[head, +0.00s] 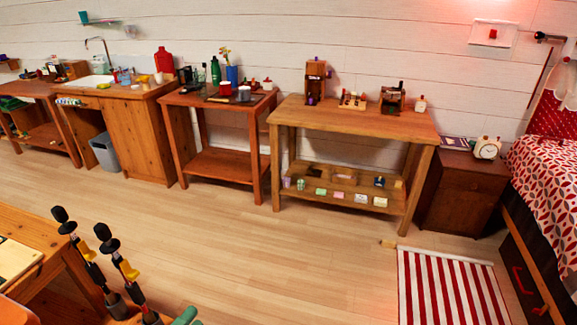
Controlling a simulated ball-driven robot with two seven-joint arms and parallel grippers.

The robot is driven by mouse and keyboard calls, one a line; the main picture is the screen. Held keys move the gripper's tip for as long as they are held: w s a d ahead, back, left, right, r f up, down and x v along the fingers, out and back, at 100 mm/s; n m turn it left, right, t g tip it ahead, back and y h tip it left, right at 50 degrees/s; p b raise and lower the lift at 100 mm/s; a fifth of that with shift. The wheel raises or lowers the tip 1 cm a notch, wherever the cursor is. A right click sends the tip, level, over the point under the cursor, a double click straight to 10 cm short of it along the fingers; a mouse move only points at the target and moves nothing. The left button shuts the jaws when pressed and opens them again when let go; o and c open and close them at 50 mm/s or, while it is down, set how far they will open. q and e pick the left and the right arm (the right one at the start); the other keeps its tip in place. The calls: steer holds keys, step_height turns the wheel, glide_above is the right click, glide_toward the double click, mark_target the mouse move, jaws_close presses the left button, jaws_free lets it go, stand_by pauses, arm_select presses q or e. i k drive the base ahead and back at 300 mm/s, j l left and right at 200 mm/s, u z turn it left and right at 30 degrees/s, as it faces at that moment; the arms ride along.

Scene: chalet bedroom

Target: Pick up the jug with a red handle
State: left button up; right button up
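I cannot make out for sure a jug with a red handle. On the middle table (215,160), small red and white vessels stand close together, among them a red one (225,89) and a white one with some red (244,93). Their handles are too small to tell. My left gripper (81,222) shows at the lower left as two long dark fingers with yellow bands. The fingers stand apart with nothing between them, far from the middle table. My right gripper is not in view.
A sink counter (140,135) stands left of the middle table. A workbench (350,120) and a nightstand (462,190) with a clock (487,148) are right of it. A striped rug (450,288) lies by the bed (550,155). The central wooden floor (250,240) is clear.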

mark_target(124, 74)
steer(key=i+l, duration=0.1)
steer(key=i, duration=0.55)
steer(key=i+l, duration=0.1)
steer(key=i, duration=0.5)
steer(key=i+l, duration=0.15)
steer(key=i, duration=0.5)
steer(key=i+j+u, duration=0.15)
steer(key=i+u, duration=0.5)
steer(key=u, duration=0.15)
steer(key=i+u, duration=0.4)
steer(key=i+l+u, duration=0.15)
steer(key=u, duration=0.25)
steer(key=i+j+u, duration=0.1)
steer(key=i+u, duration=0.3)
steer(key=i, duration=0.25)
steer(key=i+u, duration=0.45)
steer(key=i, duration=0.2)
steer(key=i+j+z, duration=0.1)
steer(key=i+z, duration=0.25)
steer(key=i, duration=1.1)
steer(key=i+j+z, duration=0.1)
steer(key=i+z, duration=0.4)
steer(key=i+j+z, duration=0.3)
steer(key=i+z, duration=0.2)
steer(key=i+j+z, duration=0.2)
steer(key=i+z, duration=0.2)
steer(key=i+j+z, duration=0.4)
steer(key=k+l, duration=0.1)
steer(key=l, duration=0.05)
